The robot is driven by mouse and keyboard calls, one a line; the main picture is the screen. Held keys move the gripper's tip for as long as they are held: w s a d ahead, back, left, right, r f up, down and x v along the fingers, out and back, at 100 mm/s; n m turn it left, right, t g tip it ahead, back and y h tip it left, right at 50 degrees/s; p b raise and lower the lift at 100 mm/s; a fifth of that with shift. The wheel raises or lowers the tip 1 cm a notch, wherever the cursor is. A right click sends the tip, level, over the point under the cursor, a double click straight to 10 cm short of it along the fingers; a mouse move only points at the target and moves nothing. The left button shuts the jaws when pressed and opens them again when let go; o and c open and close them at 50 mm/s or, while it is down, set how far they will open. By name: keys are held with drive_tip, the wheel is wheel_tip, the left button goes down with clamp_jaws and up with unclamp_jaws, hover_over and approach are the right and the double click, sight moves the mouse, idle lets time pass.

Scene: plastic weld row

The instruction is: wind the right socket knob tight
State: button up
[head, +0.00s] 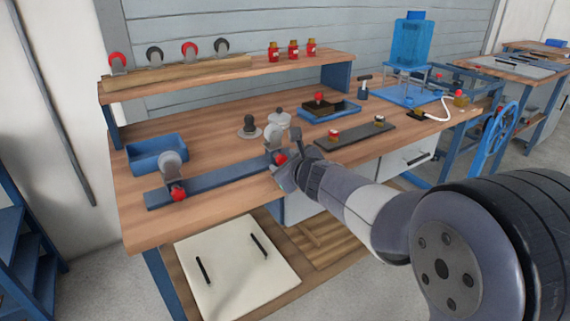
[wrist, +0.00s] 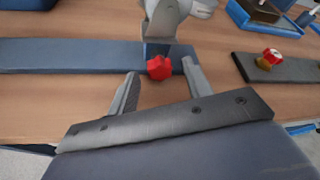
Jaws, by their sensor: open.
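The right socket knob (head: 281,159) is red and sits on the front of the right socket on a long blue bar (head: 225,181). In the wrist view the red knob (wrist: 159,67) appears between my two fingertips, with a gap on each side. My gripper (head: 284,169) is open and close in front of it; in the wrist view its fingers (wrist: 160,70) point toward the bar (wrist: 90,56). A grey rounded part (wrist: 168,15) stands above the knob. The left socket's red knob (head: 178,194) is at the bar's other end. My gripper partly hides the right socket in the head view.
A dark plate (head: 355,138) with two small knobs lies to the right. A blue bin (head: 156,154) is at the left of the bench, and a blue tray (head: 345,107) is behind. A shelf (head: 230,75) runs along the back. The bench front left of my gripper is clear.

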drive_tip(key=shift+w+a+f, duration=0.1)
drive_tip(key=shift+w+a, duration=0.05)
drive_tip(key=shift+w, duration=0.1)
drive_tip(key=shift+c, duration=0.2)
drive_tip(key=c, duration=1)
drive_tip(key=shift+o, duration=0.2)
drive_tip(key=shift+p, duration=0.45)
